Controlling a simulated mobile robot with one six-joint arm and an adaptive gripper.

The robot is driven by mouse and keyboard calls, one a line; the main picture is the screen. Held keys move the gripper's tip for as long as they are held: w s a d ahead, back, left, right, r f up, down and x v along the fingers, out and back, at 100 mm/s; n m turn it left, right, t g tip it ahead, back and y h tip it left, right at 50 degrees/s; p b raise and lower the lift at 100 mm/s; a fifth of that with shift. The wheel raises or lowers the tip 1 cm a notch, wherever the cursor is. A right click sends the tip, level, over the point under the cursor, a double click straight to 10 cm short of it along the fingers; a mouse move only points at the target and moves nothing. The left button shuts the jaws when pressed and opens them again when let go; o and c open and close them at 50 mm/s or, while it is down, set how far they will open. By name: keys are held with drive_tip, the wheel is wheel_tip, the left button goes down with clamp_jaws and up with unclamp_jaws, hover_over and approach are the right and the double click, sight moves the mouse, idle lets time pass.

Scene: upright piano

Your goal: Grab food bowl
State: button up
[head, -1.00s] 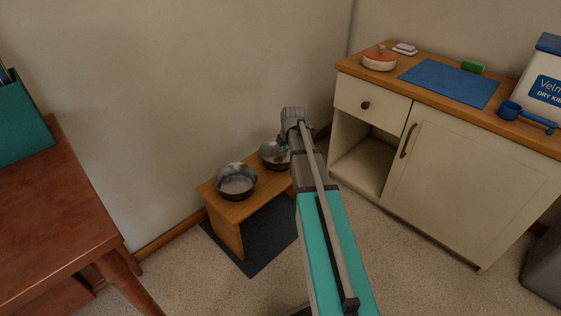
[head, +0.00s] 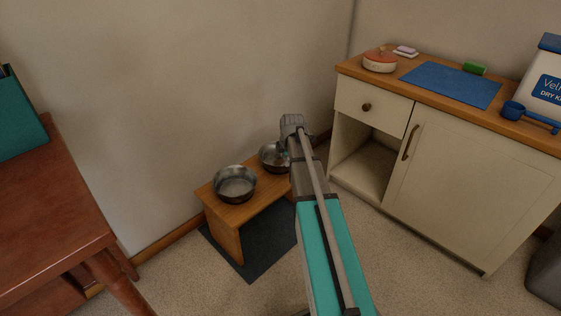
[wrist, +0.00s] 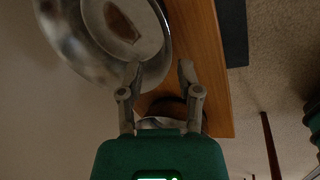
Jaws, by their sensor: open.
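Two metal bowls stand on a low wooden stand (head: 233,214) against the wall. The left bowl (head: 235,185) is in clear sight in the head view and looks free of solid food. The right bowl (head: 270,157) is partly hidden by my arm. In the wrist view a large metal bowl (wrist: 75,45) with a brown patch inside, perhaps food, fills the upper left. My gripper (wrist: 159,70) is open and empty, its fingertips spread by this bowl's rim. The left finger overlaps the rim in the picture; contact cannot be told. Another shiny bowl (wrist: 160,123) shows partly behind the gripper.
A dark mat (head: 250,255) lies under the stand. A cream cabinet (head: 460,190) with a wooden top is at the right, its open shelf facing the stand. A reddish wooden piece of furniture (head: 50,220) is at the left. Carpet is clear in front.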

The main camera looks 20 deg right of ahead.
sight(283, 172)
drive_tip(key=shift+b+x, duration=2.1)
drive_tip(key=shift+x, duration=0.25)
drive_tip(key=shift+s, duration=0.1)
drive_tip(key=shift+c, duration=0.3)
clamp_jaws()
